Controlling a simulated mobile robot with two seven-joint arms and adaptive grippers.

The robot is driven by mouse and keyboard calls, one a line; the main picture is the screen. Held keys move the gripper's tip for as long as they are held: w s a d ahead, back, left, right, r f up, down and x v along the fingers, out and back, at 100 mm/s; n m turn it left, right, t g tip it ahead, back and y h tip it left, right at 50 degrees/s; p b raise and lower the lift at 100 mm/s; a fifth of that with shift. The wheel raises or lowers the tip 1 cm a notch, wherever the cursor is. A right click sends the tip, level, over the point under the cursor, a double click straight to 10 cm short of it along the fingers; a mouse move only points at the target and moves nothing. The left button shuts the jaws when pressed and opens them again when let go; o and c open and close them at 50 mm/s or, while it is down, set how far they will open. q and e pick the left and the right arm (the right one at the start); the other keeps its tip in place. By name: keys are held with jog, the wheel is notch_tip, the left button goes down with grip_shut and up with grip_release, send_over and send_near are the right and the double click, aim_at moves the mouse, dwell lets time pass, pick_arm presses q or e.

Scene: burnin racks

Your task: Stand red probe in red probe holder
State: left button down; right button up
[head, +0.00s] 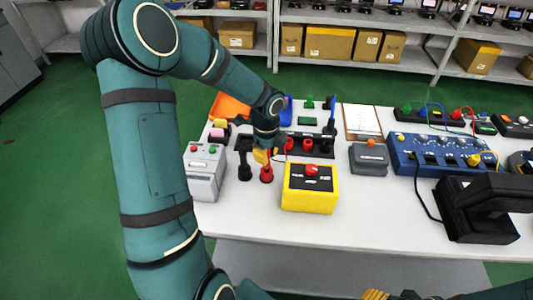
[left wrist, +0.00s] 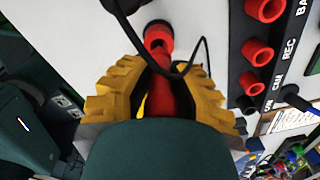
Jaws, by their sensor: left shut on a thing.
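My left gripper (head: 264,156) is over the table's left part, just above the red probe holder (head: 267,175). In the left wrist view its yellow fingers are shut on the red probe (left wrist: 163,92). The red holder also shows there as a red ring with a dark opening (left wrist: 158,33), close to the probe's far end. A dark cable crosses in front, and I cannot tell whether the probe is inside the opening. A black holder (head: 244,171) stands just left of the red one.
A yellow box (head: 310,198) with a red button stands right of the red holder; a grey box (head: 203,175) stands left. A black socket strip (head: 325,152) lies behind. A dark grey box (head: 369,160) and blue panel (head: 405,155) stand farther right.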

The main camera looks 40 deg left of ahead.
pick_arm(q)
jog(key=shift+f+b, duration=0.9)
jog(key=shift+f, duration=0.6)
jog(key=c, duration=0.9)
grip_release()
jog(key=shift+r, duration=0.1)
notch_tip(320, 180, up, 12)
jog(key=shift+s+f, duration=0.1)
dwell(0.4)
